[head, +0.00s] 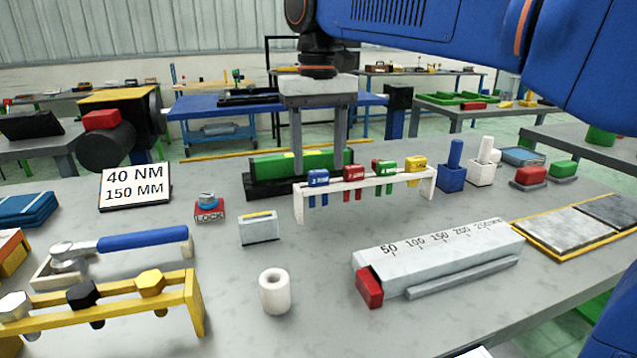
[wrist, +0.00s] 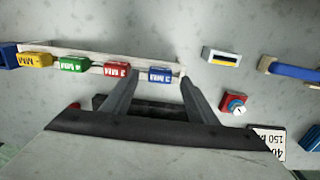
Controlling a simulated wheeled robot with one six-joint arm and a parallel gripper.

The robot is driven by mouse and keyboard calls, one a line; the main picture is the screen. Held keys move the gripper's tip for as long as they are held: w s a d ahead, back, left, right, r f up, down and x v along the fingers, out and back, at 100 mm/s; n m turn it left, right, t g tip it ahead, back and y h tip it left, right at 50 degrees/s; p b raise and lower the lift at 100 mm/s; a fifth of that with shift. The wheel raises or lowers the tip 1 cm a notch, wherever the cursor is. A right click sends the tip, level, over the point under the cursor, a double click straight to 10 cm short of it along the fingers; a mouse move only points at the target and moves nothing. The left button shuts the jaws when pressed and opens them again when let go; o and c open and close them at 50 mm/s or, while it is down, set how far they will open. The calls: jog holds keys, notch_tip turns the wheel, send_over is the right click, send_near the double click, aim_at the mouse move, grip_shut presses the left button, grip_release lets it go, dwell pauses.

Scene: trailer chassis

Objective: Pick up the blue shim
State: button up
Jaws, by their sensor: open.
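The blue shim (head: 318,178) hangs at the left end of a white rack (head: 376,184), beside a red, a green and a yellow shim. In the wrist view the blue shim (wrist: 160,75) shows in the gap between the fingertips. My gripper (head: 318,170) points down at the left end of the rack, with its two fingers apart and nothing held. In the head view the fingers are on the far side of the shim's tab. I cannot tell whether the tips are level with it. The wrist view shows the open fingers (wrist: 159,80) too.
A green block (head: 300,163) in a black holder lies just behind the fingers. The red shim (head: 353,172) is close on the right.

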jog(key=shift+f, duration=1.2)
jog(key=c, duration=1.2)
jog(key=shift+o, duration=0.2)
